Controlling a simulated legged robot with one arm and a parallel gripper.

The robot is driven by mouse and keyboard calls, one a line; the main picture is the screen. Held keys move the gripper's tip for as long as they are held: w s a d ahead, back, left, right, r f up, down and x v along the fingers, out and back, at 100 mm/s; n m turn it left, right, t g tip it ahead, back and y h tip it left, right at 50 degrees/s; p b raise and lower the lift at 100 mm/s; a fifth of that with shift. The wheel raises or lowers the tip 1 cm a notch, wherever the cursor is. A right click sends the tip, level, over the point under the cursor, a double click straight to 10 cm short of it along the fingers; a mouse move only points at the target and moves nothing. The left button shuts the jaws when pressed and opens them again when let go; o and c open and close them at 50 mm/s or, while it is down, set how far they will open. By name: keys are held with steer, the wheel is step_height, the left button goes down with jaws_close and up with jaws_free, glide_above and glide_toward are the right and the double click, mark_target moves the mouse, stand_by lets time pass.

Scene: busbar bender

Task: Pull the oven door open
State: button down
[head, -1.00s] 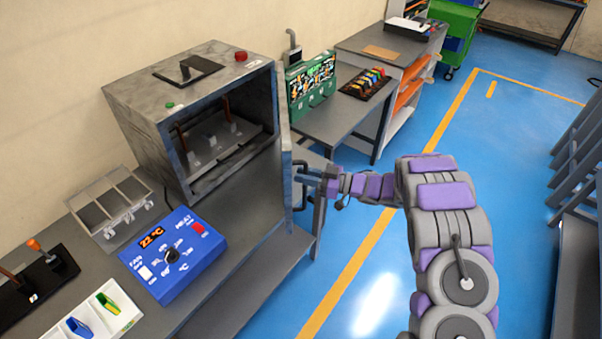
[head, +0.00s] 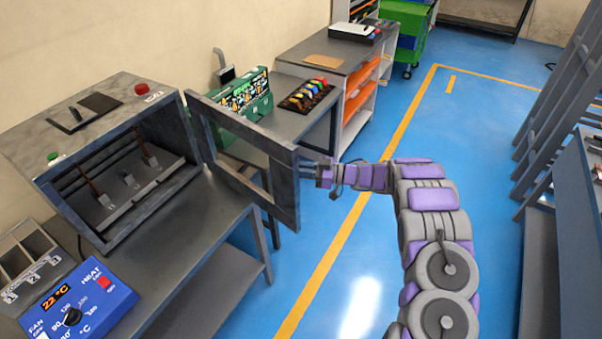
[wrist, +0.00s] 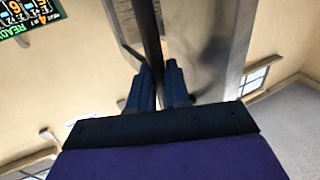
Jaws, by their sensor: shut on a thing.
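The oven (head: 110,150) is a grey metal box on a bench at the left in the head view, its front open and its inside showing. Its door (head: 287,190), a grey frame around a window opening, is swung out from the oven's right side. My gripper (head: 308,168) is at the outer edge of the door in the head view. In the wrist view its two dark blue fingers (wrist: 161,85) are shut on the dark bar of the door handle (wrist: 148,35). The handle is mostly hidden in the head view.
A green display unit (head: 240,100) and a tray of coloured parts (head: 308,95) are on the bench behind the door. Blue floor (head: 370,240) is clear around my arm.

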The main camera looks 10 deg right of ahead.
steer(key=shift+s+a+r, duration=0.1)
steer(key=shift+a+r, duration=0.25)
steer(key=shift+a, duration=0.3)
steer(key=c, duration=1.4)
jaws_free()
steer(key=shift+o, duration=1.2)
steer(key=shift+w+a+f, duration=0.25)
steer(key=shift+w+a, duration=0.15)
steer(key=shift+a, duration=0.15)
steer(key=shift+v, duration=1.2)
